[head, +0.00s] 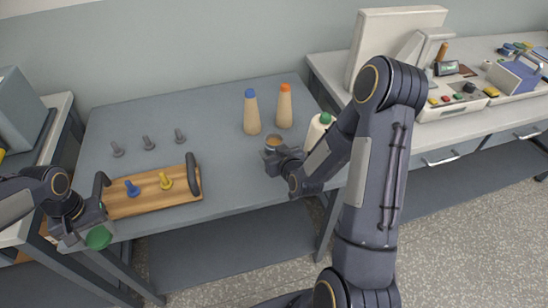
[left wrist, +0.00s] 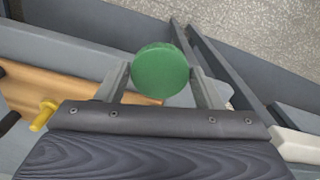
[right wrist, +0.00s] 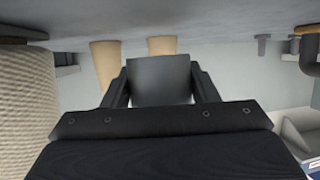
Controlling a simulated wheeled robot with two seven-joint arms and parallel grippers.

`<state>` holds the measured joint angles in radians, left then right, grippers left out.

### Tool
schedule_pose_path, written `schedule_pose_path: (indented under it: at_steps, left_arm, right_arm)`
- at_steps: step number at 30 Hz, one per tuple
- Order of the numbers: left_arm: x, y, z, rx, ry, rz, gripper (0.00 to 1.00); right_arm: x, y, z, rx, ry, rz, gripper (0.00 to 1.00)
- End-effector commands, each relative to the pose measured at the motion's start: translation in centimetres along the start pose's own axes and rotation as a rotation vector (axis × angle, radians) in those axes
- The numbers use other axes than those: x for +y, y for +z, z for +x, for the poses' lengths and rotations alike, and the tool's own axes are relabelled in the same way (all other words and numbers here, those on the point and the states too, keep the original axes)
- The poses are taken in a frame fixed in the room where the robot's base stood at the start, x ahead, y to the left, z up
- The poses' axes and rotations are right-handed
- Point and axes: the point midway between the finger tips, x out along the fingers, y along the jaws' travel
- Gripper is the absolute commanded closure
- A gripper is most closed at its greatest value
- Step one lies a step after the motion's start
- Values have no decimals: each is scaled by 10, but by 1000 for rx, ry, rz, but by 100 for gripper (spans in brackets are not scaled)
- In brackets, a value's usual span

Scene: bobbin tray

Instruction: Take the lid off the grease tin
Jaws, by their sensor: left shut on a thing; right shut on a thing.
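The grease tin (head: 273,142) is a small dark grey tin, open at the top with tan grease showing. My right gripper (head: 274,153) is shut on it at the right part of the table; the tin's dark side (right wrist: 160,80) fills the jaws in the right wrist view. I cannot tell whether it touches the table. The lid (head: 99,237) is a round green disc, apart from the tin. My left gripper (head: 90,230) is shut on it off the table's front left corner. The left wrist view shows the lid (left wrist: 160,70) between the two fingers.
A wooden tray (head: 150,205) with dark handles holds a blue and a yellow peg. Several grey pegs (head: 148,143) stand behind it. Blue-topped (head: 251,115) and orange-topped (head: 284,108) bottles stand behind the tin, a white bottle (head: 316,132) to its right. The table's middle is clear.

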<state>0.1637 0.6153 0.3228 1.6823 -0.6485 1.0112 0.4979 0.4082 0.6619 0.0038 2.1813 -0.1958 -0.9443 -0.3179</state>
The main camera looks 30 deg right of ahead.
Motion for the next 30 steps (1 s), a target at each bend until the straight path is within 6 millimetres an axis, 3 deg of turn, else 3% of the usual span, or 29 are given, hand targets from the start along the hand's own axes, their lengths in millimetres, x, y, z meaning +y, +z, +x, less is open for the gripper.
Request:
schedule_pose_path:
  at_steps: [7,20,21,26,30]
  left_arm:
    - [0,0,-8,0,0,0,67]
    - [0,0,-2,0,0,0,67]
    - [0,0,-2,0,0,0,67]
    - [0,0,-3,0,0,0,67]
    - [0,0,-3,0,0,0,67]
  right_arm:
    - [0,27,13,-2,0,1,100]
    - [0,33,15,1,0,0,100]
    - [0,33,15,-1,0,0,45]
    - [0,32,14,-1,0,0,25]
    - [0,32,14,-1,0,0,25]
